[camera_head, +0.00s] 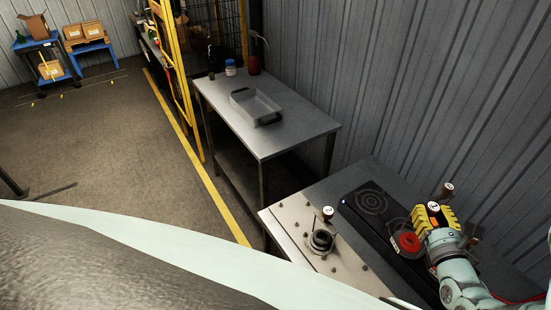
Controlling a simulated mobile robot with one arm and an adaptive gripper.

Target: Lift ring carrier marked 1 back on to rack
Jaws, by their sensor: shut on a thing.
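My gripper (434,213), with yellow-and-black fingers, is at the lower right over the dark cooktop. It is shut on a brown knob with a white top (433,206), which seems to be a ring carrier's handle. A red round piece (409,242) in a dark holder sits just left of the fingers; how it joins the knob is hidden. A black ring-shaped carrier (321,240) with a brown, white-topped knob (327,212) stands on the pale metal plate. Another such knob (446,189) rises behind my gripper. The marks on the tops are too small to read surely.
The pale plate (293,228) has several small pegs. The dark cooktop (350,205) shows ring markings left of my gripper. A steel table (220,98) with a grey tray (243,104) stands farther back. A corrugated wall (400,80) closes the right side.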

